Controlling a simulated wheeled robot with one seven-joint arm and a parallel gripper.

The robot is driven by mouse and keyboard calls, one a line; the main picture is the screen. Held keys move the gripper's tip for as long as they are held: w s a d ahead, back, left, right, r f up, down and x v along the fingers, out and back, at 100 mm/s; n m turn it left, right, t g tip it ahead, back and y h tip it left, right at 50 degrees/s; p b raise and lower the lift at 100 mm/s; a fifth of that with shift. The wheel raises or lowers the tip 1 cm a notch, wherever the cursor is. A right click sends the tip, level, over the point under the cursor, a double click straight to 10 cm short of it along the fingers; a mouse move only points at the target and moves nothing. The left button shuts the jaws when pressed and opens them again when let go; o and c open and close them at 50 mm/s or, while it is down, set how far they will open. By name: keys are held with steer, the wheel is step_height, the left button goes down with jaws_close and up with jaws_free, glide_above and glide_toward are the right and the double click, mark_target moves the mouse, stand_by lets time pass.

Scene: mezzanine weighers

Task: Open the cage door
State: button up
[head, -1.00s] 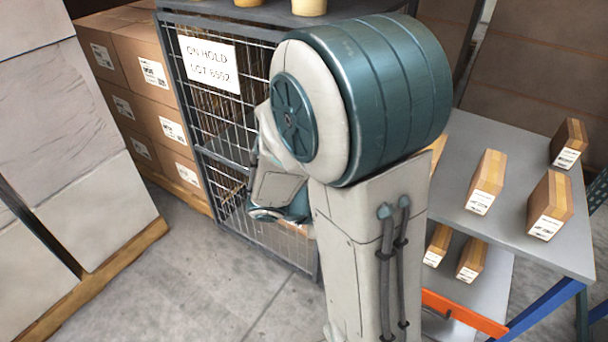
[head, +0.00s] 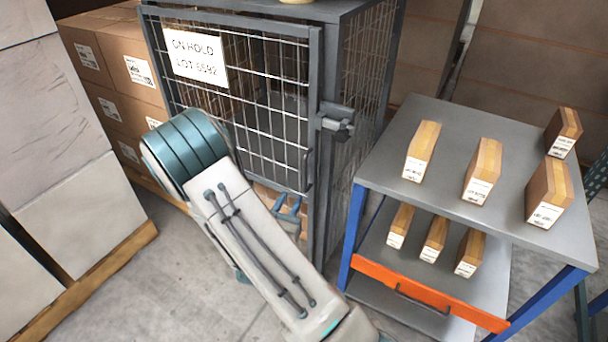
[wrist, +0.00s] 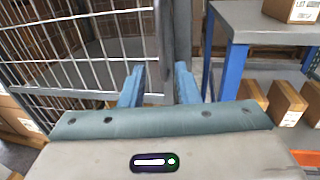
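The cage door (head: 236,30) is a grey frame with wire mesh on the front of the cage, with a white "ON HOLD" sign (head: 195,56). It looks closed, though any small gap is hard to tell. A dark latch (head: 337,122) sits high at its right edge, and a slim upright handle (head: 308,172) shows lower down. My gripper (head: 290,206) is low in front of the door's right side. In the wrist view my gripper (wrist: 160,88) has its blue fingers apart, with the door's upright edge (wrist: 174,40) showing between them. Contact is unclear.
A grey table (head: 450,130) with blue legs, an orange bar (head: 425,294) and several small cartons stands close right of the cage. Stacked boxes (head: 100,60) stand behind left, and a pallet of large pale blocks (head: 80,215) is at left. Floor between is clear.

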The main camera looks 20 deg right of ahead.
mark_target(304, 175)
steer(key=x, duration=1.2)
steer(key=shift+d+p, duration=0.15)
steer(key=shift+p, duration=0.2)
jaws_close()
